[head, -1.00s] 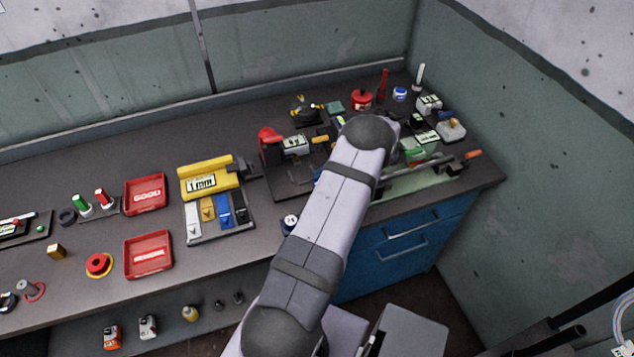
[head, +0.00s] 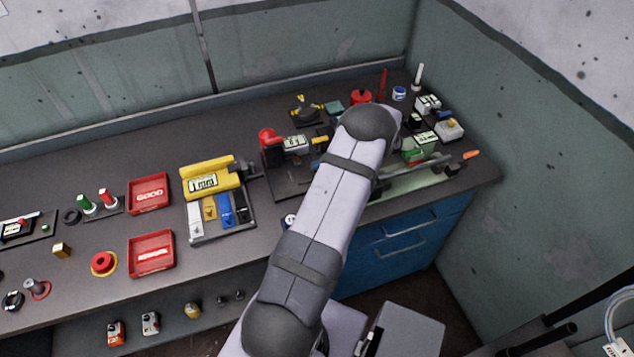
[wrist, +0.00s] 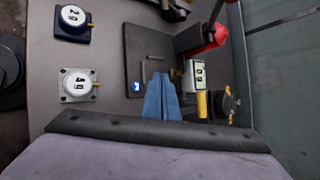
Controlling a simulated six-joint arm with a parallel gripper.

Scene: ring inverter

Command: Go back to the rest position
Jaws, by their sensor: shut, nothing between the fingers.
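My gripper (wrist: 161,98) shows in the wrist view as two blue fingers, closed together with nothing between them. It is above a dark plate (wrist: 150,45) on the bench. A red-handled device (wrist: 205,40) and a white display with dark digits (wrist: 198,76) are just right of the fingers. In the head view my arm reaches over the right part of the bench and hides the gripper. The red-handled device (head: 268,137) also shows there, left of my arm.
A yellow device (head: 210,175) and red trays (head: 149,193) stand left of my arm. A red pot (head: 361,97) and several small devices (head: 449,129) crowd the back right. The wall (head: 540,150) closes the right side.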

